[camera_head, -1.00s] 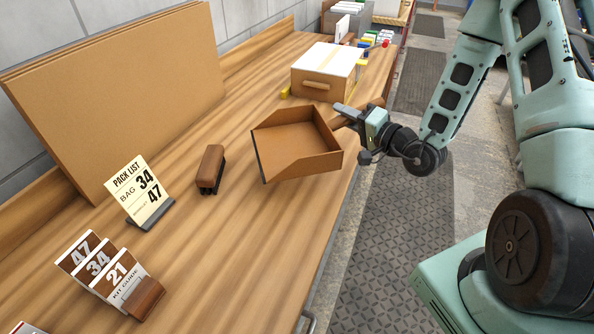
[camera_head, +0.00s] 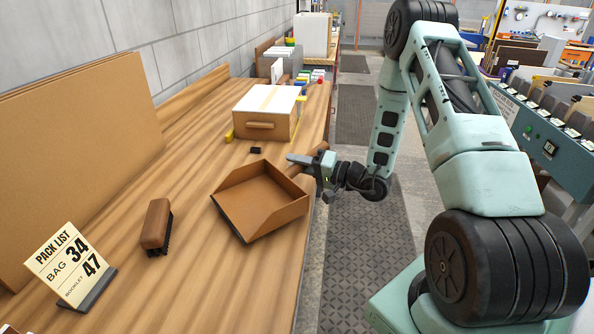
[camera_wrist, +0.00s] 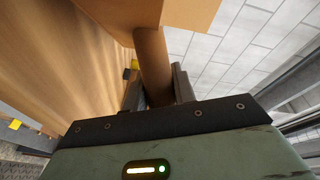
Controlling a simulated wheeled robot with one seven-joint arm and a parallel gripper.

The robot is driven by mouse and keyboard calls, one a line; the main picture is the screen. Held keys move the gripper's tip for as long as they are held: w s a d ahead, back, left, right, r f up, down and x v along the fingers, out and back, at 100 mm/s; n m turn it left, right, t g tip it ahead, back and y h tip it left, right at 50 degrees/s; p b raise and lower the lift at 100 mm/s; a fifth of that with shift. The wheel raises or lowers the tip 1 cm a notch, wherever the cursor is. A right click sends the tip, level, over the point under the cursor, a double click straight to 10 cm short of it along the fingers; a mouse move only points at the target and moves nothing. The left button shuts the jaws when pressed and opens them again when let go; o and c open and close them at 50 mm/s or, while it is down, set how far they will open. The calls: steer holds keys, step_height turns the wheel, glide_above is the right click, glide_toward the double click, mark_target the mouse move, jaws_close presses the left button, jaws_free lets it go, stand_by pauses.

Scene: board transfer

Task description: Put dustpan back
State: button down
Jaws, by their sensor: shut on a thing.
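The brown dustpan (camera_head: 262,203) is over the right part of the wooden bench in the head view, its open side facing the lower left. I cannot tell whether it touches the bench top. My gripper (camera_head: 312,160) is at its far right side, shut on its handle. In the wrist view the round wooden handle (camera_wrist: 153,62) runs between the two fingers (camera_wrist: 158,88), and a bit of the pan (camera_wrist: 180,12) shows at the top. A brown brush (camera_head: 156,226) with dark bristles lies on the bench to the left of the dustpan.
A wooden box with a white top (camera_head: 266,113) stands behind the dustpan, with a small black item (camera_head: 256,150) near it. A pack list sign (camera_head: 66,262) stands at the front left. Large cardboard sheets (camera_head: 75,150) lean at the wall. Bare bench (camera_head: 200,285) lies in front of the dustpan.

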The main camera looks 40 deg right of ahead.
steer(key=shift+f, duration=1.2)
steer(key=shift+f, duration=0.15)
steer(key=c, duration=1.1)
jaws_free()
steer(key=shift+c, duration=0.2)
steer(key=b+v, duration=0.3)
steer(key=v, duration=0.9)
steer(key=shift+b, duration=0.35)
